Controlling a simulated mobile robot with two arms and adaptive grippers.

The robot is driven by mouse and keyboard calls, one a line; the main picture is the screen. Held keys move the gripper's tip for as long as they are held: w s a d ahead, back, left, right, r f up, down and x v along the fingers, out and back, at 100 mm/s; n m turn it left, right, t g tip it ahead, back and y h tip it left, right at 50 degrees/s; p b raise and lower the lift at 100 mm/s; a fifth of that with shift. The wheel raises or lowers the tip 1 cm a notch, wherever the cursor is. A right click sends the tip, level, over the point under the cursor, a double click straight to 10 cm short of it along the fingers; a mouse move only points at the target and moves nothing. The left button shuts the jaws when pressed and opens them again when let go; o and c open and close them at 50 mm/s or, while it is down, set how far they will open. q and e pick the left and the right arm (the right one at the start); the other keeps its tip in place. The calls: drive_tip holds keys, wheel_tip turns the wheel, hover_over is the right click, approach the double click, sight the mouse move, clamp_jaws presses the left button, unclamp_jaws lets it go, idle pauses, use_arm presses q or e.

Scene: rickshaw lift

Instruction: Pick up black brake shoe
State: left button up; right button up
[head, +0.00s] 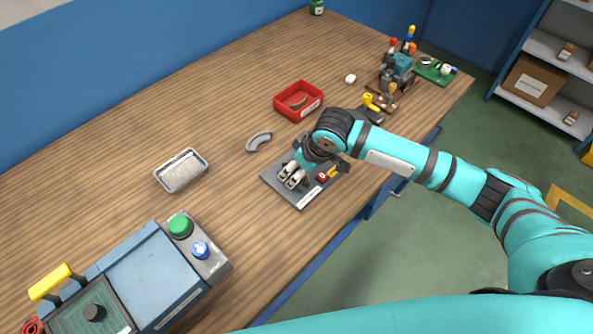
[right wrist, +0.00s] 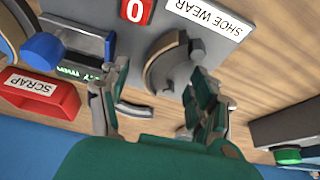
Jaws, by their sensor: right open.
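A dark curved brake shoe (right wrist: 160,72) sits on the grey gauge plate marked SHOE WEAR (right wrist: 235,15). In the right wrist view it lies between the spread fingers of my right gripper (right wrist: 158,88), against a grey block. My right gripper (head: 289,176) is open and reaches down over the gauge plate (head: 301,203) in the head view, where it hides the shoe. I cannot tell whether a finger touches the shoe. A lighter grey curved shoe (head: 258,142) lies on the table just behind the plate. My left gripper is not in view.
A red bin (head: 318,107) marked SCRAP, with a curved piece inside, stands behind the gauge. A metal tray (head: 181,187) lies to the left. A machine with a green button (head: 180,227) stands at front left. The table between is clear.

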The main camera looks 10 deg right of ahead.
drive_tip(key=shift+w+a+f, duration=0.1)
drive_tip(key=shift+w+f, duration=0.05)
drive_tip(key=shift+f, duration=0.25)
drive_tip(key=shift+c, duration=0.5)
drive_tip(key=shift+r, duration=0.1)
clamp_jaws()
drive_tip(key=shift+r, duration=0.55)
wheel_tip(320, 180, up, 2)
drive_tip(key=shift+b, duration=0.4)
drive_tip(key=s+d+b, duration=0.1)
drive_tip(key=s+d, duration=0.1)
drive_tip(key=d, duration=0.2)
drive_tip(key=s+d+r, duration=0.1)
drive_tip(key=s+d, duration=0.2)
drive_tip(key=d, duration=0.1)
drive_tip(key=s+d+b, duration=0.1)
drive_tip(key=s+d, duration=0.1)
drive_tip(key=d, duration=0.2)
drive_tip(key=shift+s+d+r+b, duration=0.3)
drive_tip(key=shift+s+b, duration=0.05)
drive_tip(key=shift+s, duration=0.05)
drive_tip(key=shift+s+d+r, duration=0.15)
drive_tip(key=shift+s+d, duration=0.2)
drive_tip(key=shift+d, duration=0.2)
